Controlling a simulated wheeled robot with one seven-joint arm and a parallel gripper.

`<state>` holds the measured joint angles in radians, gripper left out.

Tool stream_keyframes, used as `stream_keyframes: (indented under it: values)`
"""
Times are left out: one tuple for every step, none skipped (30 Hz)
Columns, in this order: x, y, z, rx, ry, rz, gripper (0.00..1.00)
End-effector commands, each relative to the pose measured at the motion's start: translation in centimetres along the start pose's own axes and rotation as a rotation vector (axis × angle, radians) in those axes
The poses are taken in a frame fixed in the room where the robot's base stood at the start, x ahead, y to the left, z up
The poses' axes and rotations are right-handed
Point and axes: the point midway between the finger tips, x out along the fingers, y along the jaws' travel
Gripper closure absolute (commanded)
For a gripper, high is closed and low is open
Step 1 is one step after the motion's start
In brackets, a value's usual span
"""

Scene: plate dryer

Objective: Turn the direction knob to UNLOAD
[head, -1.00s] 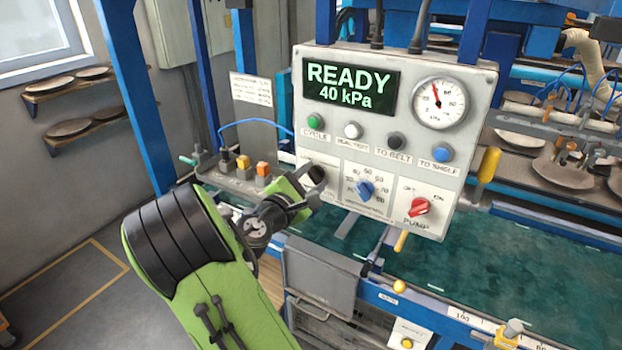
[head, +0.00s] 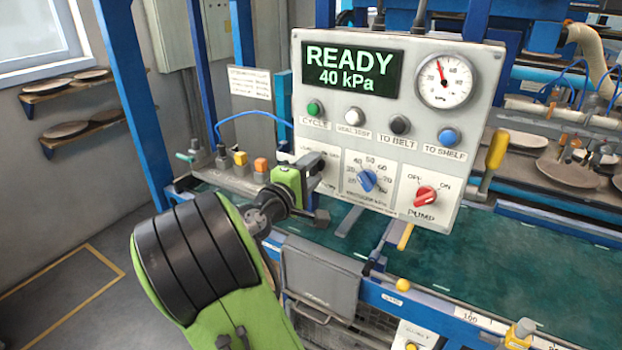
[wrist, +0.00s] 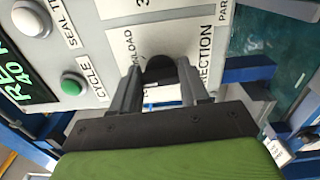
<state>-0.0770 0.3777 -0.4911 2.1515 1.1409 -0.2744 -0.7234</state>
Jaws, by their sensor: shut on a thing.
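The direction knob (wrist: 160,66) is a dark round knob on the white control panel (wrist: 100,12). In the wrist view it sits between my two fingertips, with part of an UNLOAD label (wrist: 130,45) on one side and a partly hidden DIRECTION label (wrist: 205,55) on the other. My gripper (head: 318,188) is at the panel's lower left in the head view, its fingers one above the other, shut on the knob. The knob itself is hidden behind my gripper there. I cannot tell which way its pointer faces.
The display (head: 350,70) reads READY 40 kPa. A blue pressure dial (head: 367,181) and a red pump switch (head: 425,196) are right of my gripper. Push buttons, including the green cycle button (head: 314,107), are above. A yellow handle (head: 497,150) sticks out at the panel's right edge.

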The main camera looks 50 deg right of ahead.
Motion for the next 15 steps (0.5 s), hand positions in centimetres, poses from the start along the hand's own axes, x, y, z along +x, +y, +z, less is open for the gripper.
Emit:
stream_keyframes:
  values:
    - [-0.01, -0.47, -0.02, 0.047, 0.0, -0.001, 0.86]
    - [-0.01, -0.48, -0.02, 0.077, 0.0, -0.001, 0.86]
    - [-0.01, -0.52, -0.02, 0.114, 0.0, -0.001, 0.86]
    - [-0.01, -0.55, -0.03, 0.142, 0.0, -0.001, 0.86]
    - [-0.01, -0.58, -0.04, 0.17, 0.001, -0.001, 0.86]
    - [-0.01, -0.59, -0.04, 0.209, 0.001, -0.001, 0.86]
    - [-0.01, -0.61, -0.04, 0.238, 0.0, -0.002, 0.86]
    - [-0.01, -0.66, -0.04, 0.265, 0.0, -0.002, 0.86]
    - [-0.01, -0.7, -0.05, 0.304, 0.0, -0.002, 0.86]
    - [-0.01, -0.7, -0.07, 0.332, 0.0, -0.002, 0.86]
    - [-0.01, -0.71, -0.07, 0.361, 0.001, -0.002, 0.86]
    - [-0.02, -0.74, -0.08, 0.398, 0.001, -0.002, 0.86]
    - [-0.02, -0.76, -0.1, 0.425, 0.001, -0.002, 0.86]
    - [-0.02, -0.77, -0.12, 0.452, 0.001, -0.002, 0.86]
    - [-0.02, -0.8, -0.11, 0.487, 0.0, -0.003, 0.86]
